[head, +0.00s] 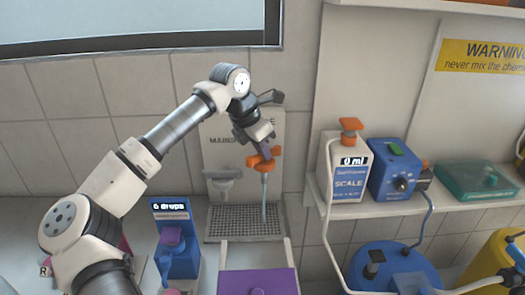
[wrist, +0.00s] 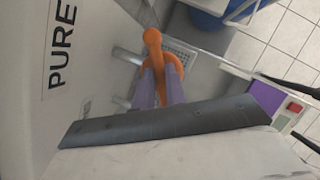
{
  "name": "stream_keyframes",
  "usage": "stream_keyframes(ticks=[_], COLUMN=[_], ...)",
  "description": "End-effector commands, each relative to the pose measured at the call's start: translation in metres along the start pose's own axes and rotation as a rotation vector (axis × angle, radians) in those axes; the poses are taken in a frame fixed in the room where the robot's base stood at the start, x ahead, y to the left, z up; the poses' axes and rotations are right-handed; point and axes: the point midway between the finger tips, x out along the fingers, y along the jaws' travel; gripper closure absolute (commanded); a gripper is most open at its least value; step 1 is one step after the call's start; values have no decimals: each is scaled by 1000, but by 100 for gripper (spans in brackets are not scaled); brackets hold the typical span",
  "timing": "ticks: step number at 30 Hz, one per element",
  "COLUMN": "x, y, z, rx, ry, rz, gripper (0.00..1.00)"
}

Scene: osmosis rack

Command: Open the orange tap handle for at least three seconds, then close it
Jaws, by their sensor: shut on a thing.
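The orange tap handle (head: 258,162) is on the rack's wall panel, above a grey drip grate (head: 231,222). My gripper (head: 263,152) reaches down to it from above, and its fingers are shut on the handle. In the wrist view the orange handle (wrist: 153,40) shows at and between the purple-grey fingertips (wrist: 161,75). A thin pale blue-grey column (head: 264,200), which looks like running water, goes from the tap down to the grate. The fingers partly hide the handle.
A second, grey tap (head: 223,180) is left of the orange one. A blue device (head: 176,240) and a purple box (head: 258,281) stand in front.

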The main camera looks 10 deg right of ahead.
Motion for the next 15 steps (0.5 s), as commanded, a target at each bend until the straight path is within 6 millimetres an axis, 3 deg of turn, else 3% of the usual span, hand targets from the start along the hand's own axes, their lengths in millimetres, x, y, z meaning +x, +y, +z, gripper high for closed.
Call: stream_keyframes(ticks=[15], x=[-1], y=[3], z=[2], rx=[428], ry=[-1], rz=[-178], gripper=[100])
